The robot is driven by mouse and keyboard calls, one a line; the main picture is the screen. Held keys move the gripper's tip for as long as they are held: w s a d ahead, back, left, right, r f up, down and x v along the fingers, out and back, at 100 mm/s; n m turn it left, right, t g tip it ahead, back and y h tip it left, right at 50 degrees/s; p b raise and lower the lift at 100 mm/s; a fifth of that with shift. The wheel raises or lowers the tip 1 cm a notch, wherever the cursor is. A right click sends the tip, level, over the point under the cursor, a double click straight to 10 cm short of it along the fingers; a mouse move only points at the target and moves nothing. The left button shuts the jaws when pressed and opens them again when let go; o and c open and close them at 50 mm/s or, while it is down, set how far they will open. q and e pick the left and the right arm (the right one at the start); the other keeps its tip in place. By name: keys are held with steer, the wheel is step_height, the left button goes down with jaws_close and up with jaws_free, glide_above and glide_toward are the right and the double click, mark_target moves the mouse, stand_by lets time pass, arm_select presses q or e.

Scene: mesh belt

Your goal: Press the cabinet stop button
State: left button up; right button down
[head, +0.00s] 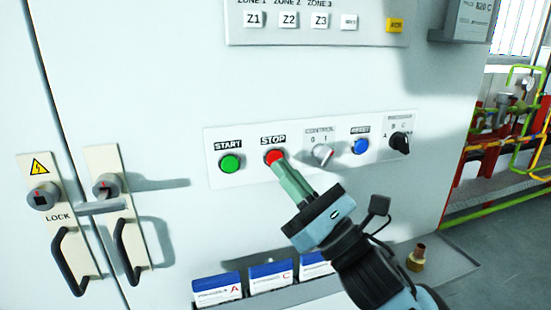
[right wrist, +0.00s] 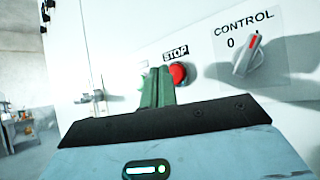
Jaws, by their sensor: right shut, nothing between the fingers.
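The red STOP button (head: 273,156) sits on a white control plate (head: 220,177) on the cabinet front, under its STOP label. My right gripper (head: 283,165) is shut and empty, its green fingers pointing at the cabinet with the tips at the lower right edge of the button. In the right wrist view the fingers (right wrist: 157,88) stand just left of the red button (right wrist: 178,73) and overlap its lower left side. I cannot tell whether the tips touch it. My left gripper is out of view.
A green START button (head: 230,163) is left of STOP. The CONTROL knob (head: 322,154), blue RESET button (head: 360,146) and black selector (head: 400,143) are to the right. Below are blue-and-white boxes (head: 271,275) and a brass fitting (head: 416,258). Door handles (head: 75,262) project at left.

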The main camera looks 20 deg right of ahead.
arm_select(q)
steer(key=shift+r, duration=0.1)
arm_select(e)
steer(key=shift+w, duration=0.25)
stand_by(0.6)
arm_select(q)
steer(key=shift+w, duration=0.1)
arm_select(e)
steer(key=shift+w, duration=0.2)
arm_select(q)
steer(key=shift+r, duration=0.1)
arm_select(e)
steer(key=shift+w, duration=0.45)
stand_by(0.6)
steer(key=shift+s, duration=0.1)
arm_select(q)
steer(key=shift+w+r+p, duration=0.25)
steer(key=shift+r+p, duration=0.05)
arm_select(e)
steer(key=shift+s, duration=0.8)
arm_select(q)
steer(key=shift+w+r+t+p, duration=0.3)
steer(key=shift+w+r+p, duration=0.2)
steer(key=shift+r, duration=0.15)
arm_select(e)
steer(key=s, duration=0.5)
